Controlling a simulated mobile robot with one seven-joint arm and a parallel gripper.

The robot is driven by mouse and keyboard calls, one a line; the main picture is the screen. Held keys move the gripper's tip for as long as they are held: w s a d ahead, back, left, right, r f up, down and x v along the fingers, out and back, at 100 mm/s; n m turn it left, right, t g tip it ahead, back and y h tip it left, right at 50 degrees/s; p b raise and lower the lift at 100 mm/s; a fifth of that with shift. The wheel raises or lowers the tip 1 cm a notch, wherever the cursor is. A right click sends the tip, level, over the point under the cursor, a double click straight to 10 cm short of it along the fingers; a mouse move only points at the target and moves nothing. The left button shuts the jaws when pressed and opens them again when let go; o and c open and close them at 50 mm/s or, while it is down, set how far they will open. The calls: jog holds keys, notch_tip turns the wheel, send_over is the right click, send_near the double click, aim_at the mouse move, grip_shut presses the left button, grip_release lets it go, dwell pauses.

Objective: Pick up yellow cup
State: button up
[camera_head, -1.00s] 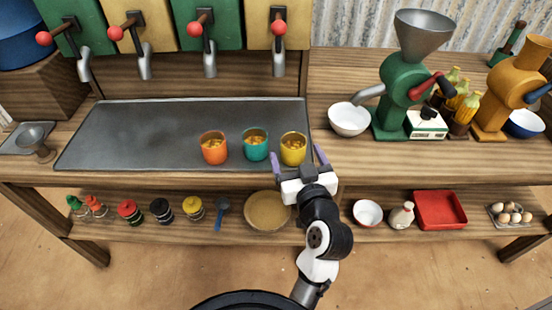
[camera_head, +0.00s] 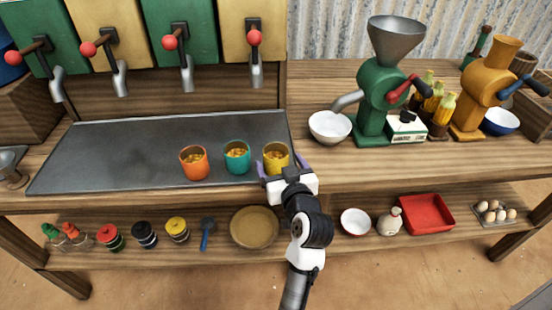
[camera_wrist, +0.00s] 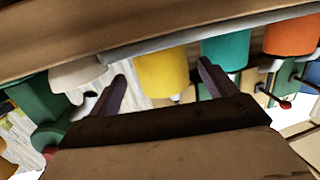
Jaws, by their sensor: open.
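The yellow cup (camera_head: 276,157) stands upright near the front right of the grey metal tray, with orange-brown contents showing inside. My gripper (camera_head: 281,168) is open at the cup's near side, its purple fingers pointing at it. In the wrist view the yellow cup (camera_wrist: 162,74) appears between the two fingers of my gripper (camera_wrist: 160,88). From these views I cannot tell whether a finger touches the cup. My gripper hides part of the cup's lower front in the head view.
A teal cup (camera_head: 237,157) stands close left of the yellow one, and an orange cup (camera_head: 195,163) farther left. A white bowl (camera_head: 330,127) sits to the right on the counter. The tray (camera_head: 100,155) is bare at left. Levered dispensers (camera_head: 182,45) hang behind.

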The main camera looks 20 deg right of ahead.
aim_at(274, 154)
jog(key=w, duration=0.1)
jog(key=w+p, duration=0.1)
jog(key=w, duration=0.1)
jog(key=w+f+p, duration=0.1)
jog(key=w, duration=0.1)
jog(key=shift+w+d, duration=0.1)
jog(key=c, duration=1.1)
jog(key=shift+r, duration=0.1)
